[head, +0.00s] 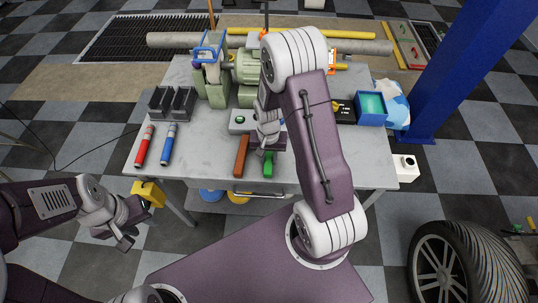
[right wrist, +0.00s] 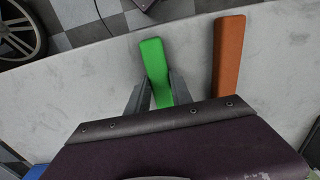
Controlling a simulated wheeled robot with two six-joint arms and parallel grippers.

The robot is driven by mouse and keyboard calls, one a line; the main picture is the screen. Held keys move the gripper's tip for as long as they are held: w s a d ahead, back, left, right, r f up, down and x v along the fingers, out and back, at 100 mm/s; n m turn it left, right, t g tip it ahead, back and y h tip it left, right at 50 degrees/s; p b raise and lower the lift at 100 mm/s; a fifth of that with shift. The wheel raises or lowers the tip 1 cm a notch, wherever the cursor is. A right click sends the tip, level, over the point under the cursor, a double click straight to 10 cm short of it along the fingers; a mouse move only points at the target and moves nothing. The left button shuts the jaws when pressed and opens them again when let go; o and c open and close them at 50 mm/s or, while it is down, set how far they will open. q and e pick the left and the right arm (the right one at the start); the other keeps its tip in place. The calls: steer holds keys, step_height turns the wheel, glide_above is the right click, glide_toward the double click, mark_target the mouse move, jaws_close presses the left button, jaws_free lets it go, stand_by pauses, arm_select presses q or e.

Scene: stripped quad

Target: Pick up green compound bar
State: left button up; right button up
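The green compound bar (right wrist: 155,65) lies on the grey table (head: 205,168) near its front edge. In the head view the bar (head: 268,165) is partly hidden by my right gripper. My right gripper (right wrist: 157,92) is over the bar, with one finger on each side of it. The fingers look open, with a small gap at the left finger; the right finger is very close to the bar's side. The bar's near end is hidden behind the gripper body. My left gripper (head: 130,230) is away from the table at the lower left, looks open and holds nothing.
An orange-brown bar (right wrist: 228,60) lies beside the green one. Red (head: 144,146) and blue (head: 169,144) cylinders lie at the table's left. A grey block with a green button (head: 240,120) stands behind the bars. A blue bin (head: 371,109) is at the right.

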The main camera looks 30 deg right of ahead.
jaws_close()
